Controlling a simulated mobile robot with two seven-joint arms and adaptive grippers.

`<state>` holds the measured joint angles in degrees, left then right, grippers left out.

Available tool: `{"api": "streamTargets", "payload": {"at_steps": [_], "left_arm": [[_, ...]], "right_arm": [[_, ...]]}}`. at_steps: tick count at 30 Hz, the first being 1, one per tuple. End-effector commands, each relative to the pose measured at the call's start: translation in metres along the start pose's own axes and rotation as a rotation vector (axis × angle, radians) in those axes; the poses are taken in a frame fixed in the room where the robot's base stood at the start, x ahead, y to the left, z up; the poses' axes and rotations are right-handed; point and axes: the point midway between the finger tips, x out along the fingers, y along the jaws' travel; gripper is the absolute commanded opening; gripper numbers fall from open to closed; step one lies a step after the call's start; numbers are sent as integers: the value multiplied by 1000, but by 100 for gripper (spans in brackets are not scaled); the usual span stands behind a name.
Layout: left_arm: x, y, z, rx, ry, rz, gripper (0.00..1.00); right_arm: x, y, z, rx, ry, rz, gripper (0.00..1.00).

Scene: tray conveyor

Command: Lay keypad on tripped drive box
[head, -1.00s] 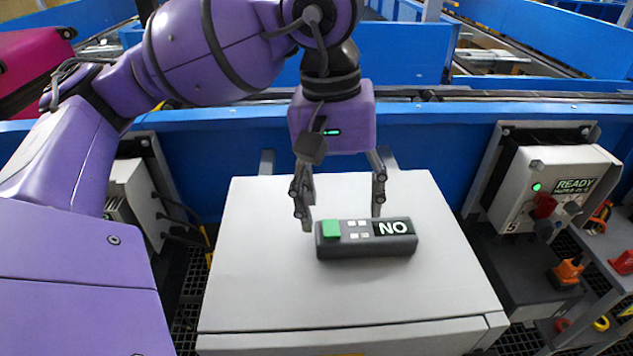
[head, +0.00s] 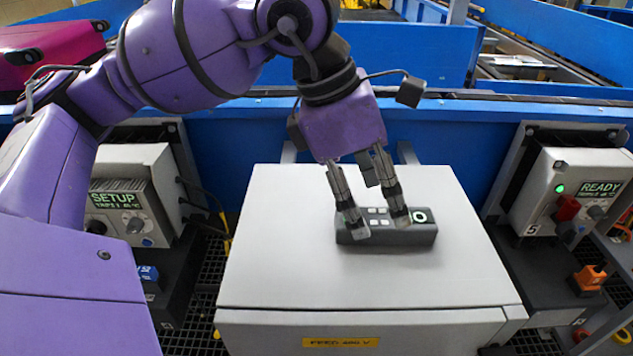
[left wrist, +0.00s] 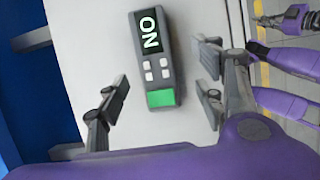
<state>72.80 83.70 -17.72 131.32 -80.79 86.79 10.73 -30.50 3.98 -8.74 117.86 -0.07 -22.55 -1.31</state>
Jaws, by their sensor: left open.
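The keypad (head: 390,238) is a dark bar lying on the pale cabinet top (head: 300,270). In the left wrist view the keypad (left wrist: 155,70) shows a green key, several white keys and a display reading NO. My left gripper (head: 376,222) is open above it, fingers slanted, hiding part of it. In the left wrist view my left gripper's fingers (left wrist: 160,105) stand apart on either side, with gaps. One drive box (head: 155,180) at left reads SETUP; another drive box (head: 540,185) at right reads READY with a green light. Neither display reads as tripped. What seems to be my right gripper (left wrist: 280,20) shows small.
A blue wall (head: 240,140) runs behind the cabinet, with the conveyor beyond it. A magenta suitcase (head: 45,50) lies at the upper left. Orange and red items (head: 590,280) sit at the lower right. The cabinet's front top is clear.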

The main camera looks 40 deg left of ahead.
Motion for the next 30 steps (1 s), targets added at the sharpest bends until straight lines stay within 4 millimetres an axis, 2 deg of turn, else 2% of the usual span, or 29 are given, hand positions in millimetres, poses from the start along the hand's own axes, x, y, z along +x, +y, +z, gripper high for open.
{"api": "streamTargets", "payload": {"at_steps": [9,19,30], "left_arm": [[44,6,3,2,-1,-1,62],[50,7,3,3,-1,2,61],[49,7,3,4,-2,2,13]], "right_arm": [[-2,1,5,0,-11,1,0],[-2,1,3,-1,-7,2,0],[-1,1,-3,-2,4,1,0]]}}
